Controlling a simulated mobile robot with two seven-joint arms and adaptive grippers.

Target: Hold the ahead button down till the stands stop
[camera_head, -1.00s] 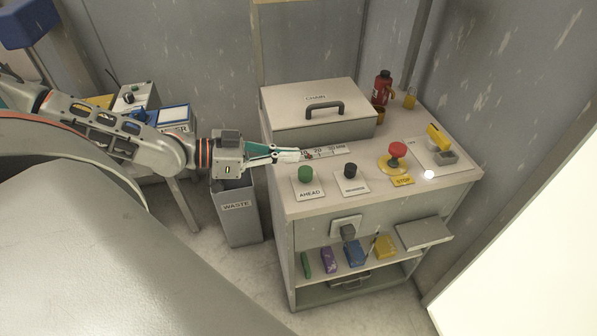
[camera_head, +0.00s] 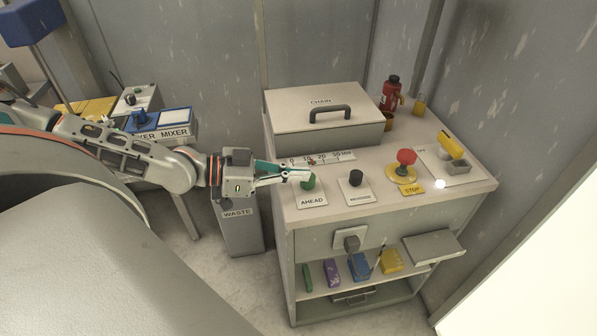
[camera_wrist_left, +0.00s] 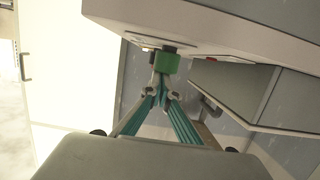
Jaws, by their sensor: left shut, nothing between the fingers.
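The green ahead button (camera_head: 308,183) stands on a white plate lettered AHEAD (camera_head: 312,201) at the left front of the control cabinet's top. My left gripper (camera_head: 306,176) is shut and empty, its fingertips at the button's upper left side in the head view. In the left wrist view the green button (camera_wrist_left: 167,63) is just beyond the closed fingertips (camera_wrist_left: 163,77). I cannot tell whether they touch it or whether it is pressed. No stands are in view. My right gripper is not in view.
A black knob (camera_head: 355,178) is right of the button, then a red stop button (camera_head: 406,158) on a yellow base. A CHAIN box (camera_head: 322,122) and a scale strip (camera_head: 335,158) lie behind. A WASTE bin (camera_head: 238,230) stands left of the cabinet (camera_head: 320,240).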

